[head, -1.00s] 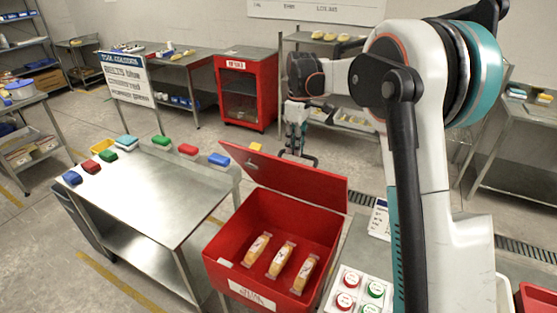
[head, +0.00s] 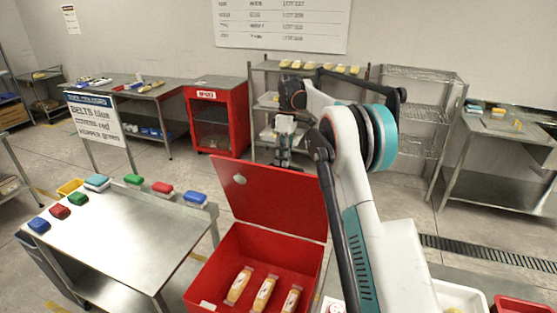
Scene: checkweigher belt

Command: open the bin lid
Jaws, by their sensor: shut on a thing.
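The red bin (head: 208,283) stands at the lower middle of the head view. Its red lid (head: 275,203) is raised, standing up at the bin's far side, with a pale round mark on its inner face. Several wrapped snack bars lie inside the bin. My gripper (head: 284,162) is at the lid's upper edge, on the far side, and is shut on the lid. The lid hides part of the fingers, so the exact grip is not visible.
A steel table (head: 125,240) with several coloured packs along its far edge stands left of the bin. A red cabinet (head: 217,118) and a wire rack (head: 415,115) stand behind. A white tray (head: 462,297) is at the lower right. The floor behind the lid is open.

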